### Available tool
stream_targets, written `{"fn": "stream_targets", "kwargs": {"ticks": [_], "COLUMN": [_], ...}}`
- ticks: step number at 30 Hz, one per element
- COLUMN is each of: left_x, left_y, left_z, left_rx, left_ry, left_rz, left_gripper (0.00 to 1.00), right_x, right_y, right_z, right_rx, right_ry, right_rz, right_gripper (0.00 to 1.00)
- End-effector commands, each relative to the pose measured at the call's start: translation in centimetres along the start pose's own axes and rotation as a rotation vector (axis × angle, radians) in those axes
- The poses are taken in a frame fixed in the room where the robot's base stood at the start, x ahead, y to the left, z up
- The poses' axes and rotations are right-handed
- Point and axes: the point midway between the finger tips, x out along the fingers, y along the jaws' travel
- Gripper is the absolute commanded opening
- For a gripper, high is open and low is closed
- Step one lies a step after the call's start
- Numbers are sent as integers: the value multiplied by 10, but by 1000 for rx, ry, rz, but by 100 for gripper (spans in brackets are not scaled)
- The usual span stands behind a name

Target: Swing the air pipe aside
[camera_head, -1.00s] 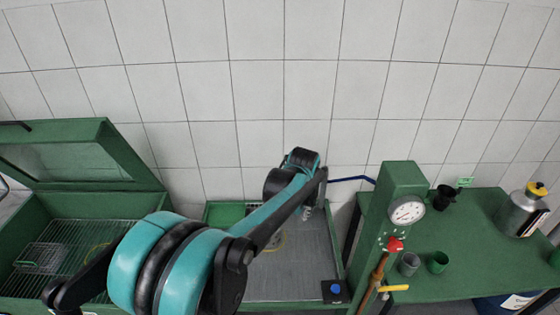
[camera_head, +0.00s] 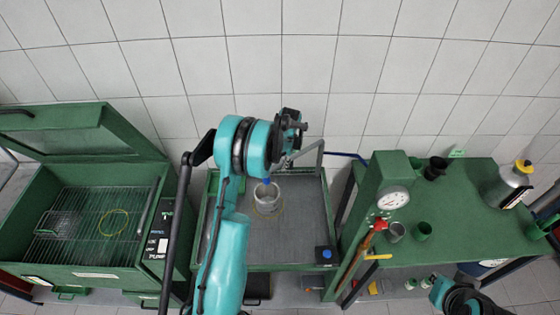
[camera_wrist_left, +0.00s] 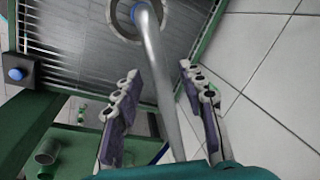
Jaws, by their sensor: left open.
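The air pipe (camera_head: 308,152) is a bent grey tube above the back of the grey wash tray, near a thin blue line on its right. In the left wrist view the air pipe (camera_wrist_left: 155,65) runs between the two fingers of my left gripper (camera_wrist_left: 158,72). The fingers are apart, one on each side of the pipe, and I see no clear grip on it. In the head view my left gripper (camera_head: 287,160) is small and partly hidden by its own wrist. Of my right arm only a part shows at the lower right.
A green post with a gauge (camera_head: 393,197) and a green bench (camera_head: 455,225) stand to the right. An open green washing cabinet (camera_head: 80,255) stands at the left.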

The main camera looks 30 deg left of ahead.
Motion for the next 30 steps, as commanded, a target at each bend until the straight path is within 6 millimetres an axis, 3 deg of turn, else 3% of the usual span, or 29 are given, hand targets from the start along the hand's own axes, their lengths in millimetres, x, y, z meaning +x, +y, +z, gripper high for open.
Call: {"fn": "stream_targets", "kwargs": {"ticks": [4, 12, 17, 30], "left_x": [11, 13, 13, 12], "left_y": [0, 0, 0, 11], "left_z": [0, 0, 0, 0], "left_rx": [0, 0, 0, -40], "left_ry": [0, 0, 0, -8], "left_rz": [0, 0, 0, 0], "left_gripper": [41, 41, 1, 0], "right_x": [-2, -2, -2, 4], "right_y": [0, 0, 0, 0], "right_z": [-1, -1, -1, 3], "right_rx": [0, 0, 0, 0], "right_ry": [0, 0, 0, 0], "right_rz": [0, 0, 0, 0], "right_gripper": [0, 0, 0, 0]}}
